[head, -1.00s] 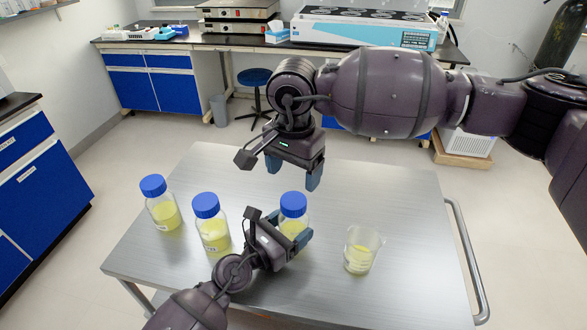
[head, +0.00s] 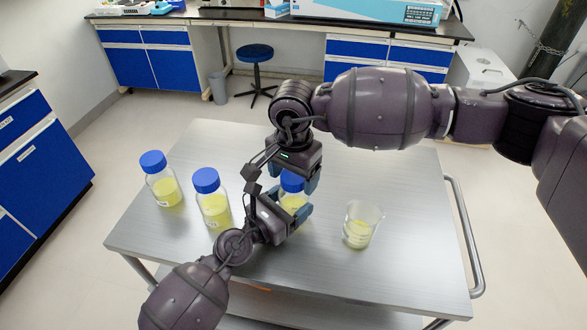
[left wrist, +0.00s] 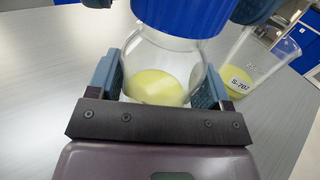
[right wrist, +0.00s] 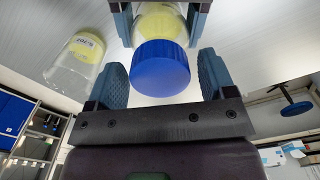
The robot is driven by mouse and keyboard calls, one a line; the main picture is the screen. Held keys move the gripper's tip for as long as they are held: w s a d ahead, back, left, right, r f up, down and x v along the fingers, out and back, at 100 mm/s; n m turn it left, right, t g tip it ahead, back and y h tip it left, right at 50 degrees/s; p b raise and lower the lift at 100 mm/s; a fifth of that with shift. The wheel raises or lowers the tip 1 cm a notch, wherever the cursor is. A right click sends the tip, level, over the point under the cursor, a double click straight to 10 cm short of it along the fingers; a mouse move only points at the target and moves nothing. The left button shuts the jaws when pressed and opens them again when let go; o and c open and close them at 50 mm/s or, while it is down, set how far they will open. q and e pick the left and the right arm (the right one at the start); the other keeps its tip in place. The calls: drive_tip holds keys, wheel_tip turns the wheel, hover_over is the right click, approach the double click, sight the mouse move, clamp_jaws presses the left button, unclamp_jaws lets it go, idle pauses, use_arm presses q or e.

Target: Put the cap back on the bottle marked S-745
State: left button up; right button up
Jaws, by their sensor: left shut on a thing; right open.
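A bottle of yellow liquid (head: 293,201) stands on the table with a blue cap (right wrist: 160,70) sitting on its mouth; the cap also shows in the left wrist view (left wrist: 185,12). My left gripper (left wrist: 157,80) is shut around the bottle's body. My right gripper (right wrist: 162,68) is open above the bottle, its fingers on either side of the cap with visible gaps. Two more blue-capped bottles, one in the middle (head: 214,209) and one at the far left (head: 166,191), stand on the table. The held bottle's label is hidden, and the others are too small to read.
A glass beaker (head: 360,229) with yellow liquid and a label starting S-7 stands right of the held bottle. The steel table (head: 400,180) is clear at its back right. A rail handle (head: 465,235) runs along its right edge. Lab benches and a stool (head: 256,54) are behind.

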drive_tip(key=c, duration=1)
drive_tip(key=o, duration=1.1)
wheel_tip(320, 180, up, 12)
use_arm(q)
drive_tip(key=o, duration=1.8)
drive_tip(key=shift+c, duration=0.2)
